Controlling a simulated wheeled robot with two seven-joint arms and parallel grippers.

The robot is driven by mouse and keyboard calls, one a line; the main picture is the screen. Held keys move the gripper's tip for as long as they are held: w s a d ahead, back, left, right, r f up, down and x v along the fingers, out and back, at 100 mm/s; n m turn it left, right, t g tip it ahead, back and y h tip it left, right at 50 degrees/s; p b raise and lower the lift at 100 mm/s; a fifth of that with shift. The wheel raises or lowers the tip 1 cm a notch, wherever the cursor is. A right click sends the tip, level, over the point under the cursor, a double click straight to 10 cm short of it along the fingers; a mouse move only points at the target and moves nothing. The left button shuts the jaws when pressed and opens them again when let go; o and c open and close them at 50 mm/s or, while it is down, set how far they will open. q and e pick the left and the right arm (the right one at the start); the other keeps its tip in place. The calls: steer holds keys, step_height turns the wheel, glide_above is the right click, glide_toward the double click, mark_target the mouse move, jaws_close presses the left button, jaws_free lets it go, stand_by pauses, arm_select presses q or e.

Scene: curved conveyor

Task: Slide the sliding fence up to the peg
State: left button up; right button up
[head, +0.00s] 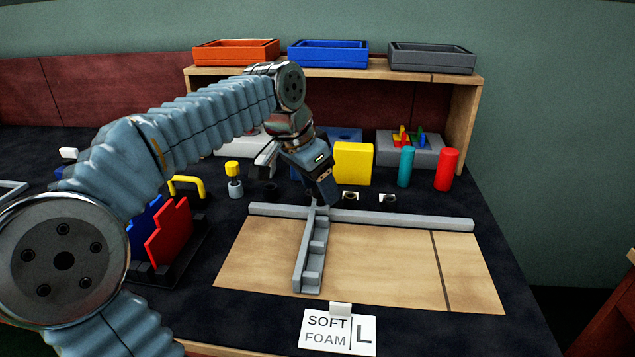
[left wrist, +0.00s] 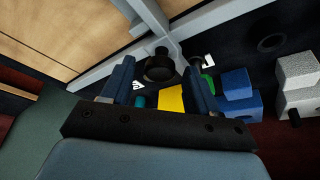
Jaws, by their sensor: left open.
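The sliding fence (head: 309,258) is a grey ribbed bar lying across the left part of a wooden board (head: 385,262). Its far end meets a long grey rail (head: 420,219) along the board's back edge. My left gripper (head: 322,197) points down at that far end. In the left wrist view the gripper (left wrist: 161,88) is open, with a dark round knob (left wrist: 159,67) showing between its fingers near the fence and rail junction; contact is unclear. Small dark round pieces with white tags, one of them here (head: 388,198), sit behind the rail. I cannot tell which piece is the peg. My right gripper is out of view.
A yellow block (head: 353,163), a teal cylinder (head: 405,167) and a red cylinder (head: 447,169) stand behind the rail. A red stepped plate (head: 169,233) stands left of the board. A "SOFT FOAM L" card (head: 337,334) is in front. The board right of the fence is clear.

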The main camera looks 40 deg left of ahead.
arm_select(q)
steer(key=shift+r, duration=0.1)
steer(key=p+v, duration=0.2)
steer(key=v, duration=1.1)
steer(key=shift+r, duration=0.3)
